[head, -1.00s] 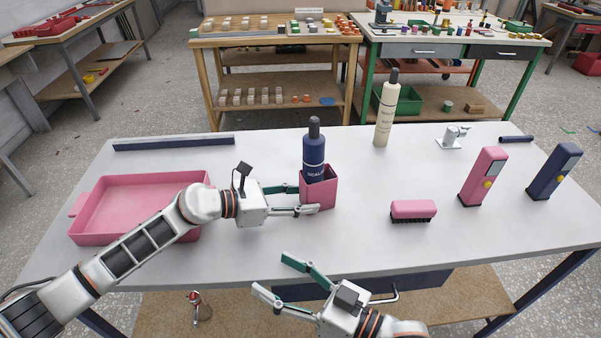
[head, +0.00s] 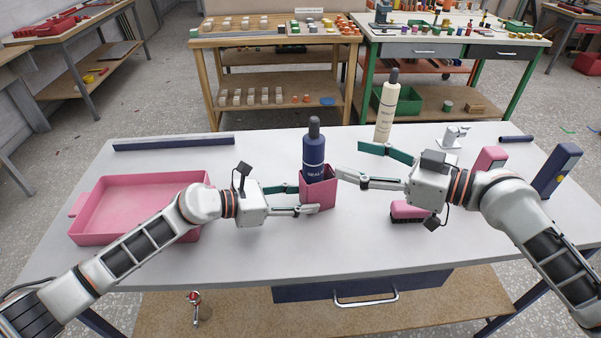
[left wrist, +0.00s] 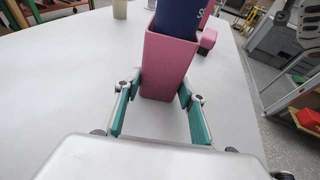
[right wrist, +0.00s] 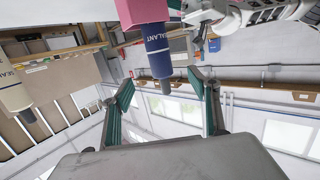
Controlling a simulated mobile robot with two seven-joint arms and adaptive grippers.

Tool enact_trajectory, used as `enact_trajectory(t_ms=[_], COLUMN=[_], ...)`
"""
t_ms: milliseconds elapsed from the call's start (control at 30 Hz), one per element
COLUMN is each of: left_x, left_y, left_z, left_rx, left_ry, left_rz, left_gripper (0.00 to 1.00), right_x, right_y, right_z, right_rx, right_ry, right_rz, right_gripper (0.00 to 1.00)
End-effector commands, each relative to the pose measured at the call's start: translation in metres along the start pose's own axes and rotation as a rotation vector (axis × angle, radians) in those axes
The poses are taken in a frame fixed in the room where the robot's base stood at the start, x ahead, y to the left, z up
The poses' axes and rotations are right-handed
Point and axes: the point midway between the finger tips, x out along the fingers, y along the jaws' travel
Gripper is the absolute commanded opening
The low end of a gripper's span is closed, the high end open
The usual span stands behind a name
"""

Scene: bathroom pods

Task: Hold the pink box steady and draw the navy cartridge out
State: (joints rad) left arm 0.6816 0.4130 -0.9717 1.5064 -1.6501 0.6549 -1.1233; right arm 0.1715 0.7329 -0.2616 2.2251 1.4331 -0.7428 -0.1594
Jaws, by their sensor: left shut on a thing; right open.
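The pink box (head: 322,191) stands upright on the table. The navy cartridge (head: 313,152), labelled "SEALANT" with a dark cap, stands in it, its lower part hidden by the walls. My left gripper (head: 307,199) is shut on the box from the left; the left wrist view shows its fingers on either side of the box (left wrist: 168,65). My right gripper (head: 349,160) is open and empty just right of the cartridge, apart from it. In the right wrist view the cartridge (right wrist: 157,47) appears upside down beyond the open fingers.
A cream bottle (head: 386,105) stands behind my right gripper. A pink brush (head: 405,210) lies below it. A pink tray (head: 140,205) is at left. The front middle is clear.

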Motion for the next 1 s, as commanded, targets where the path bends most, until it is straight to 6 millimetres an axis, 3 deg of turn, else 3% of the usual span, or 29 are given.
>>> enact_trajectory(t_ms=[700, 1000], left_x=[0.0, 0.0], left_y=[0.0, 0.0], left_z=[-0.001, -0.001], left_rx=[-0.001, -0.001], left_ry=[0.001, 0.001], left_rz=[0.0, 0.0], left_gripper=[0.24, 0.24], right_x=[0.085, 0.098], right_y=[-0.001, -0.001], right_z=[0.0, 0.001], right_rx=[0.002, 0.002], right_ry=[0.0, 0.0], right_rz=[-0.001, 0.0], right_gripper=[0.61, 0.61])
